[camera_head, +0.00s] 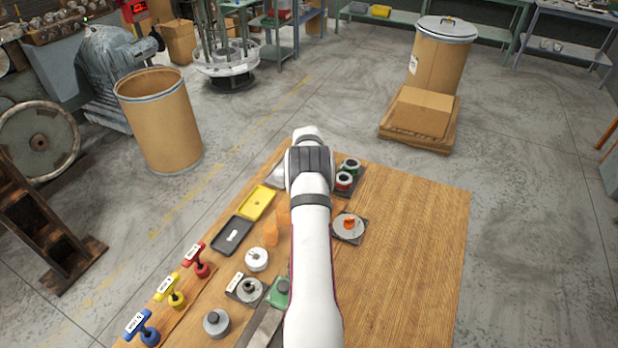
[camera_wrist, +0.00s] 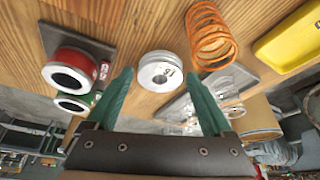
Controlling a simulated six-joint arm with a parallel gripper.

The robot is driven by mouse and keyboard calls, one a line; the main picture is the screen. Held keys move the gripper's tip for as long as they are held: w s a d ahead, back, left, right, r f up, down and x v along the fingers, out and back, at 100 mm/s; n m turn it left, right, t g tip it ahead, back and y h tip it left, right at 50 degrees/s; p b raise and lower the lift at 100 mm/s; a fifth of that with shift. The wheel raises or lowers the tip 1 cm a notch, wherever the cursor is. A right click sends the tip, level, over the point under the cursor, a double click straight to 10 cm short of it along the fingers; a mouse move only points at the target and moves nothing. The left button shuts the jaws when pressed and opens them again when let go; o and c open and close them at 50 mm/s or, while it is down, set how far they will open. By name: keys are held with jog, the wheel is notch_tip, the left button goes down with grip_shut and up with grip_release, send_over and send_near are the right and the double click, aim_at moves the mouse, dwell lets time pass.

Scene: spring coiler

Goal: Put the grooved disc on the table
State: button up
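The grooved disc (camera_wrist: 161,71) is white, with a dark centre hole and a printed mark on its face. In the wrist view it shows between and just beyond my two green fingertips. It appears to lie on the wooden table (camera_wrist: 130,22); whether it touches the wood is hard to see. My gripper (camera_wrist: 162,75) is open, with a narrow gap between each fingertip and the disc. In the head view my arm hides the gripper and this disc. Another white round piece (camera_head: 257,259) lies on the table (camera_head: 408,260) left of my arm.
Red and green spools (camera_wrist: 72,70) stand on a dark plate beside the disc. A yellow tray (camera_head: 257,203) lies left. The table's right side is bare.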

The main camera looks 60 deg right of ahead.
jog(key=shift+o, duration=0.2)
jog(key=shift+r, duration=0.1)
jog(key=v, duration=1.2)
jog(key=w+a+r+n+y, duration=0.1)
jog(key=w+a+r, duration=0.2)
jog(key=a, duration=0.3)
jog(key=w+a+r, duration=0.2)
jog(key=w+a, duration=0.1)
jog(key=a, duration=0.2)
jog(key=a+r+n+y, duration=0.1)
jog(key=a+r+n, duration=0.15)
jog(key=a, duration=0.85)
jog(key=a+r+n+y, duration=0.1)
jog(key=a+r, duration=0.3)
jog(key=a, duration=0.7)
jog(key=s+a+f+n+g+y, duration=0.1)
jog(key=s+a+n+g+y, duration=0.1)
jog(key=s+a, duration=1.6)
jog(key=a+n+y, duration=0.1)
jog(key=a, duration=0.3)
jog(key=shift+s+f, duration=0.25)
jog(key=shift+o, duration=0.2)
jog(key=shift+w, duration=0.1)
